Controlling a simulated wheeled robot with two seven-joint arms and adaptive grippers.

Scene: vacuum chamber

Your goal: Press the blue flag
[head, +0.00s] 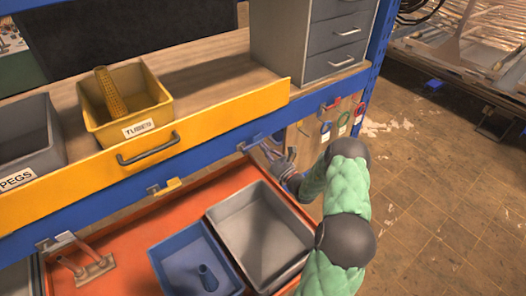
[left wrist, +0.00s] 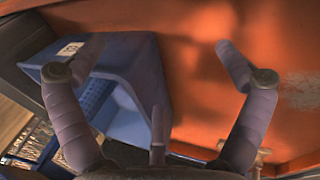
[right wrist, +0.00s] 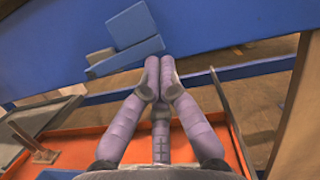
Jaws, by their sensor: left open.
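The blue flag (head: 253,143) is a small blue tab on the front of the blue beam in the head view. In the right wrist view the blue flag (right wrist: 134,42) shows large, above and left of the fingertips. My right gripper (head: 272,152) is beside it, with its fingers together and nothing seen between them. The fingertips (right wrist: 160,65) look very close to the flag's lower right end; I cannot tell whether they touch. My left gripper (left wrist: 150,58) is open, with its fingers wide apart, over an orange surface and a blue bin (left wrist: 130,75). The head view does not show it.
A yellow tab (head: 170,186) and a red tab (head: 331,104) sit along the same beam. Below it, an orange tray (head: 150,232) holds a grey bin (head: 225,212) and a blue bin (head: 160,255). A yellow drawer front (head: 220,118) is above the beam.

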